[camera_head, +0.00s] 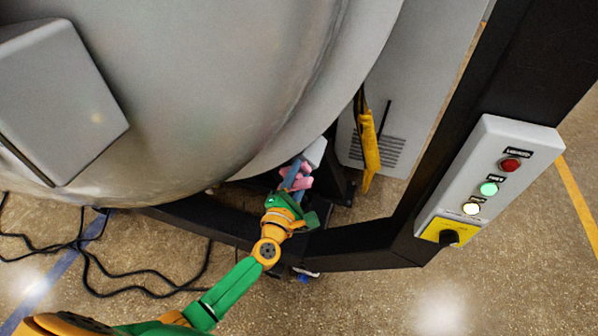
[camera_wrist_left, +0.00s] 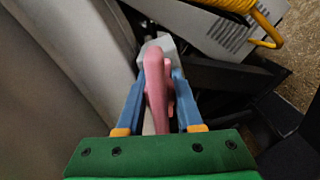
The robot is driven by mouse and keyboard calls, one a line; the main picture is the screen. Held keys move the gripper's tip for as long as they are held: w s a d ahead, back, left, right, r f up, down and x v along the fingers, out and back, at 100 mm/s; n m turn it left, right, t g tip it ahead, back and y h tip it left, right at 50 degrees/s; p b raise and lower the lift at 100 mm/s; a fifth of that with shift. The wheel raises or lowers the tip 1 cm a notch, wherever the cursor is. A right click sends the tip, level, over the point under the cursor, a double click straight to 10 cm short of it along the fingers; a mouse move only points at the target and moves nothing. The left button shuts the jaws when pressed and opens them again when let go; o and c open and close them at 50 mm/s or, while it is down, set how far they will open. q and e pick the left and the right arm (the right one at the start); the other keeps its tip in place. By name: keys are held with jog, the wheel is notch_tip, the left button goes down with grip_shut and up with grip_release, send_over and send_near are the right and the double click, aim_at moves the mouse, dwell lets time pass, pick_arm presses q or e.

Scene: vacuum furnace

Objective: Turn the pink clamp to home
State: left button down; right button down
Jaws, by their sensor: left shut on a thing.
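The pink clamp (camera_head: 305,182) sits at the lower edge of the large grey furnace door (camera_head: 220,80), beside a light grey block (camera_head: 315,152). My left gripper (camera_head: 293,178) reaches up to it from below, its blue fingers on the clamp. In the left wrist view the pink clamp (camera_wrist_left: 157,90) runs lengthwise between the two blue fingers of my left gripper (camera_wrist_left: 160,95), which is shut on it. The fingers partly hide the clamp in the head view. My right gripper is not in view.
A black frame (camera_head: 370,235) runs below and right of the clamp. A control box (camera_head: 490,180) with buttons is mounted on it at right. A yellow hose (camera_head: 369,150) hangs near a vented grey panel (camera_head: 410,95). Black cables (camera_head: 90,260) lie on the floor at left.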

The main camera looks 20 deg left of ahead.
pick_arm(q)
jog(key=m+p, duration=0.1)
jog(key=m, duration=0.2)
jog(key=shift+m, duration=0.4)
jog(key=m+p, duration=0.1)
jog(key=m, duration=0.2)
jog(key=shift+m, duration=0.3)
jog(key=m+p, duration=0.1)
jog(key=m, duration=0.3)
jog(key=shift+m+p, duration=0.3)
jog(key=shift+m, duration=1.6)
jog(key=c, duration=0.8)
grip_release()
jog(key=shift+c, duration=0.2)
jog(key=shift+s, duration=0.1)
